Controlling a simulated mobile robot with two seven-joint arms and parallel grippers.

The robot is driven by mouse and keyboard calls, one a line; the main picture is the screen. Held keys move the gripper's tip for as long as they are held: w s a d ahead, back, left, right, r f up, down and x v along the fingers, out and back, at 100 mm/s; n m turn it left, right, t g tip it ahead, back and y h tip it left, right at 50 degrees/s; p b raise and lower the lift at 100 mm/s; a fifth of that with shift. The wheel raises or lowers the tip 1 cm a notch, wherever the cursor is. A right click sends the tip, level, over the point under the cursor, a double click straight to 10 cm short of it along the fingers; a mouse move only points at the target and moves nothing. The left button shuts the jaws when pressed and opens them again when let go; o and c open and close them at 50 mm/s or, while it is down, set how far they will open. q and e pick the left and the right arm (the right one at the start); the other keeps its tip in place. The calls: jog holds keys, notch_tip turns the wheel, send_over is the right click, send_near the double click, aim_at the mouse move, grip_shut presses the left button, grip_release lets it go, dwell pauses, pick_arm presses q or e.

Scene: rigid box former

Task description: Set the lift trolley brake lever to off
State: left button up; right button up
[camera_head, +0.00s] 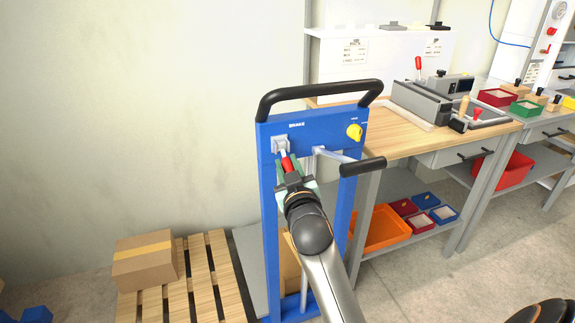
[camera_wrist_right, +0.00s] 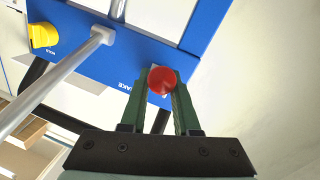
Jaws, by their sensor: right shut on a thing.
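The blue lift trolley (camera_head: 268,215) stands upright in the middle of the head view, with a black push handle (camera_head: 320,90) on top. The brake lever (camera_head: 287,161) has a red grip and comes out of a grey mount under the BRAKE label on the upper left of the panel. My right gripper (camera_head: 290,172) is shut on the red grip. In the right wrist view the round red end of the brake lever (camera_wrist_right: 162,81) sits between the two green fingers (camera_wrist_right: 161,95). The lever's shaft is mostly hidden there. My left gripper is not in view.
A yellow knob (camera_head: 354,132) and a crank with a black grip (camera_head: 363,166) sit right of the lever, close to my right arm. A wooden workbench (camera_head: 400,140) stands at the right. A pallet (camera_head: 205,270) with a cardboard box (camera_head: 145,260) lies at the left.

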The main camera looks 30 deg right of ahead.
grip_shut()
dwell(0.9)
